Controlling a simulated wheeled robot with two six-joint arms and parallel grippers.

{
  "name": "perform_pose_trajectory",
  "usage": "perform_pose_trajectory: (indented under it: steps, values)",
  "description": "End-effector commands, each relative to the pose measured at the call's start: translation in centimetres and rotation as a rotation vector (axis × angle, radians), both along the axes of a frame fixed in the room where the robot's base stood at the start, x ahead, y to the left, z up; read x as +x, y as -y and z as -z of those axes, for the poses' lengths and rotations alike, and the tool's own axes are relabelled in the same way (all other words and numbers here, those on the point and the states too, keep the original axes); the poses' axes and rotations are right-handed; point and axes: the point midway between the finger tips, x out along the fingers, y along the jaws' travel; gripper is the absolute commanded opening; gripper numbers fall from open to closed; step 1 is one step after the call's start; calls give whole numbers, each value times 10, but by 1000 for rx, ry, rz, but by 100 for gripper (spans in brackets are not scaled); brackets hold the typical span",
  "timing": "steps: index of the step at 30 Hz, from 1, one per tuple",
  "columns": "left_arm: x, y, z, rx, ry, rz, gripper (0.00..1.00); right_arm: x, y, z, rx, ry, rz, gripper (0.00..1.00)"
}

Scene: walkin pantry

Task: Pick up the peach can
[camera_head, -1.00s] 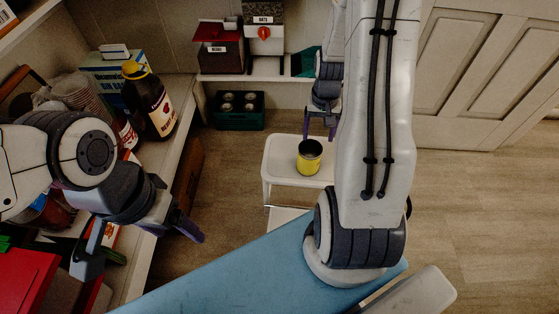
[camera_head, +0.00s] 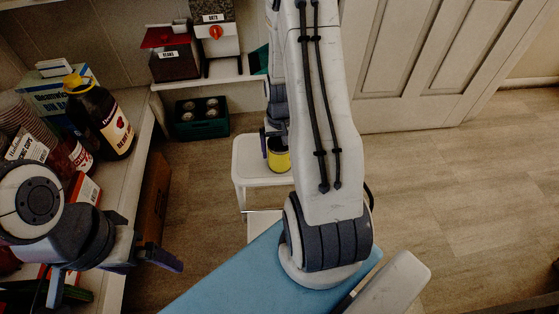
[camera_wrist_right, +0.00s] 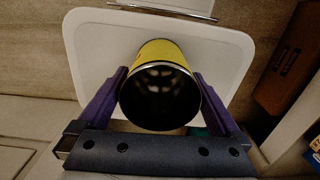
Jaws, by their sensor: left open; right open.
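The peach can is a yellow can (camera_head: 278,158) with a dark open-looking top, upright on a white step stool (camera_head: 244,170). In the right wrist view the can (camera_wrist_right: 160,52) stands between the two purple fingers of my right gripper (camera_wrist_right: 160,97). The fingers are open, one on each side of the can, and I cannot tell whether they touch it. In the head view my right gripper (camera_head: 277,142) is at the can and partly hidden by my right arm. My left gripper (camera_head: 120,272) is open and empty at the lower left, by the shelf.
A shelf at the left holds a dark bottle (camera_head: 98,118), jars and boxes. A green crate (camera_head: 201,118) with several cans sits on the floor behind the stool. A white door (camera_head: 430,60) stands at the back right. The floor at right is clear.

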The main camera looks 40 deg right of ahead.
Motion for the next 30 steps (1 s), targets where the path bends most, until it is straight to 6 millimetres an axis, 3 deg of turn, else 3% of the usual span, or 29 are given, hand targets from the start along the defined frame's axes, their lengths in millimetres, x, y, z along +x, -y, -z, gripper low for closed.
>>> perform_pose_trajectory:
  steps: [7,8,12,13,23,30]
  values:
    - [0,0,2,0,0,0,100,1,0,4,-1,1,-1,100]
    - [0,0,2,0,0,0,100,1,0,4,-1,1,-1,92]
    - [0,0,2,0,0,0,100,1,0,4,-1,1,-1,39]
    - [0,0,2,0,0,0,100,1,0,4,-1,1,-1,36]
    - [0,0,-2,0,0,0,100,1,0,-1,-1,2,-1,36]
    - [0,0,-23,0,0,0,100,1,0,-32,-2,3,-1,36]
